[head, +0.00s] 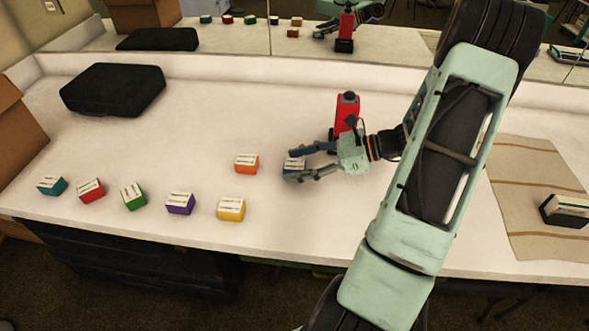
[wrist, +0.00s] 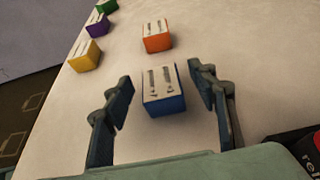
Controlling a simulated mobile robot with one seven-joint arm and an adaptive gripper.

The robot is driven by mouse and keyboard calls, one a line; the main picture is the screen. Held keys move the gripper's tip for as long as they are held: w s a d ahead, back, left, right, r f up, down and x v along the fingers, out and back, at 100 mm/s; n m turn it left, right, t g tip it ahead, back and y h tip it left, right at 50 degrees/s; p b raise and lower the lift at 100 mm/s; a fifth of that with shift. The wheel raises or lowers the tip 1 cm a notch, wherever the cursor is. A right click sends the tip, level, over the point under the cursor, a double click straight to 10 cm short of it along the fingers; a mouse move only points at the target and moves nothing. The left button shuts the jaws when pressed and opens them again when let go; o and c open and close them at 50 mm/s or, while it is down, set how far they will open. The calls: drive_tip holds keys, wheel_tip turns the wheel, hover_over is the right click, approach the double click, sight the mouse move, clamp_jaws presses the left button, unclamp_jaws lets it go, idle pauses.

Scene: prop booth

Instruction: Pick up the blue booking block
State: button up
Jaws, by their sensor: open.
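The blue booking block (head: 293,164) sits on the white counter (head: 230,110), partly hidden by my gripper in the head view. In the wrist view the blue block (wrist: 163,100) shows whole, with a white top bearing dark marks. My gripper (head: 296,164) is open, low over the counter, with its fingers pointing left. In the wrist view the fingers of my gripper (wrist: 160,88) are on either side of the blue block, with a gap on each side. The block is not held.
An orange block (head: 247,163) stands just left of the blue one. Yellow (head: 231,209), purple (head: 180,203), green (head: 133,196), red (head: 91,190) and teal (head: 52,186) blocks line the front edge. A red and black object (head: 346,113) stands behind my gripper. A black case (head: 113,89) lies back left.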

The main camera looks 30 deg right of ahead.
drive_tip(key=shift+w+a+f, duration=0.2)
drive_tip(key=shift+w+a, duration=0.05)
drive_tip(key=shift+a, duration=0.1)
drive_tip(key=c, duration=1.3)
drive_tip(key=shift+o, duration=0.2)
